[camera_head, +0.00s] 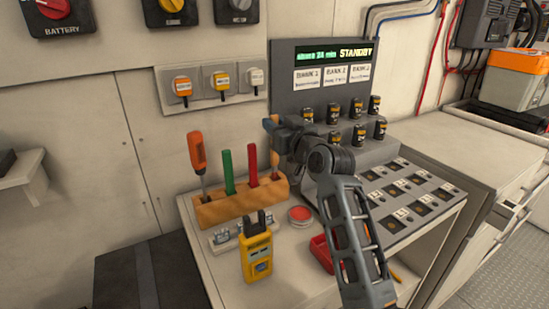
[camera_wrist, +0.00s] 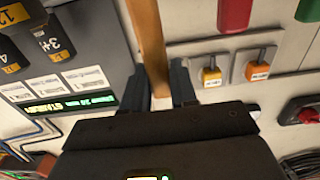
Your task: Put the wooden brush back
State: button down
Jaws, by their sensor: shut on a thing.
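My gripper (camera_head: 281,138) is shut on the wooden brush (camera_head: 274,157), whose light-wood handle is near upright above the right end of the wooden rack (camera_head: 238,209). In the wrist view the handle (camera_wrist: 149,40) runs between the two dark fingers of my gripper (camera_wrist: 162,88). The brush's lower end is not clear, and I cannot tell if it touches the rack. The rack holds an orange-handled screwdriver (camera_head: 197,151), a green-handled tool (camera_head: 227,170) and a red-handled tool (camera_head: 252,164), all upright.
A yellow meter (camera_head: 257,254) stands in front of the rack, with a red button (camera_head: 300,214) to its right. A grey console (camera_head: 320,88) with several small batteries is behind my arm. A red container (camera_head: 321,251) sits partly behind my arm. Switches (camera_head: 221,80) line the wall.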

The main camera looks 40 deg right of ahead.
send_over(276, 166)
jog(key=shift+f, duration=2.95)
jog(key=shift+f, duration=0.2)
jog(key=c, duration=0.9)
grip_release()
jog(key=shift+r, duration=0.1)
jog(key=shift+r, duration=0.2)
jog(key=b+v, duration=0.1)
jog(key=v, duration=1.1)
